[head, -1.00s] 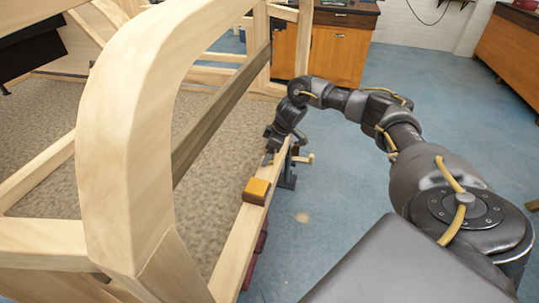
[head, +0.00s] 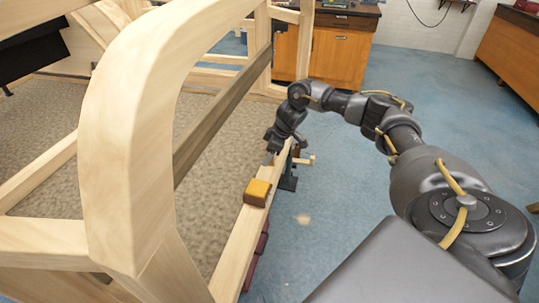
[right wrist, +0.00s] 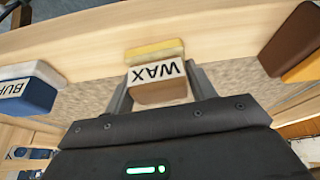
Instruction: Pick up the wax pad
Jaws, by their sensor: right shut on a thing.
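The wax pad (right wrist: 160,78) shows in the right wrist view. It is a brown block with a pale yellow pad along its far side and a white label reading "WAX". My right gripper (right wrist: 161,88) is shut on it, one finger on each side. The pad's yellow side is close against a wooden rail; I cannot tell whether it touches. In the head view my right gripper (head: 268,157) is down at the rail, and the wax pad cannot be made out there. My left gripper is not in view.
A brown block with an orange-yellow pad (head: 257,192) sits on the wooden rail (head: 238,245), nearer than my right gripper. A blue pad (right wrist: 32,88) marked "BUF" is left in the wrist view. A large curved wooden frame (head: 130,150) fills the head view's left. Blue floor is open at right.

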